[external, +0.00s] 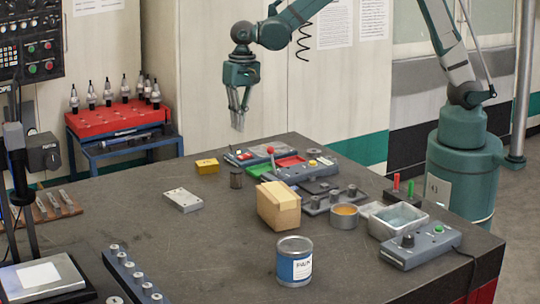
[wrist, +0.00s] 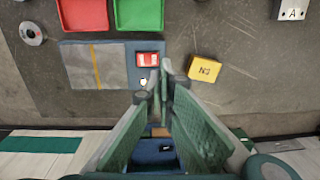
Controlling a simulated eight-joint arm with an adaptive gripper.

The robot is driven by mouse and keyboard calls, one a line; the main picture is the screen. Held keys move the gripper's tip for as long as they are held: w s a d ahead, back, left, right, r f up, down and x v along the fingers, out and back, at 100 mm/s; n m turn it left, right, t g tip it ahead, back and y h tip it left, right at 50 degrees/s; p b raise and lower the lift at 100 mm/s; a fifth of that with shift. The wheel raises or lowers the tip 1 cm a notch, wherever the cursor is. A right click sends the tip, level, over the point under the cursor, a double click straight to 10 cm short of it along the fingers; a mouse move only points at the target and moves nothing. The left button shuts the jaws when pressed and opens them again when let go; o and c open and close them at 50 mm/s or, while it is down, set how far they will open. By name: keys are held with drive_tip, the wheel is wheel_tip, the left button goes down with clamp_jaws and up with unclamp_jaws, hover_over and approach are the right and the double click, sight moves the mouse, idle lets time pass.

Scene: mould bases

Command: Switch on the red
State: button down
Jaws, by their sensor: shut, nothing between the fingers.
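A red rocker switch (wrist: 148,59) sits on the blue end of a grey panel (wrist: 95,68) in the wrist view. A small pale lamp or button (wrist: 143,82) is beside it on the same panel. In the external view, the red switch (external: 245,156) is small, at the back of the table. My gripper (external: 238,127) is shut and empty, pointing down in the air above the table's back edge. In the wrist view its fingertips (wrist: 160,75) appear close to the switch, just right of it; contact cannot be told.
A yellow block (wrist: 204,69) lies right of the switch. Red (wrist: 85,14) and green (wrist: 138,14) trays adjoin the panel.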

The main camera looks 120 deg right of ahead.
drive_tip(key=shift+w+r, duration=0.2)
drive_tip(key=shift+r, duration=1.05)
drive_tip(key=shift+w+r, duration=0.15)
drive_tip(key=shift+r, duration=1.05)
drive_tip(key=shift+a, duration=0.1)
drive_tip(key=s+a+r+n+t+b, duration=0.1)
drive_tip(key=s+a+r+n+b, duration=0.15)
drive_tip(key=a, duration=0.55)
drive_tip(key=s+a+r+n+t+b, duration=0.1)
drive_tip(key=s+a+r+n, duration=0.2)
drive_tip(key=a, duration=0.6)
drive_tip(key=s+a+r+n+t+b, duration=0.1)
drive_tip(key=s+a+r+n+b, duration=0.2)
drive_tip(key=a, duration=0.5)
drive_tip(key=s+a+f+n+t+b, duration=0.1)
drive_tip(key=s+a+f+n, duration=0.3)
drive_tip(key=s+a, duration=0.4)
drive_tip(key=s+a+f+n+t+b, duration=0.2)
drive_tip(key=s+a+f+n+b, duration=0.1)
drive_tip(key=s+a, duration=0.5)
drive_tip(key=shift+s+a+f+n+t, duration=0.25)
drive_tip(key=shift+f+n, duration=0.2)
drive_tip(key=shift+n, duration=0.8)
drive_tip(key=shift+w, duration=0.1)
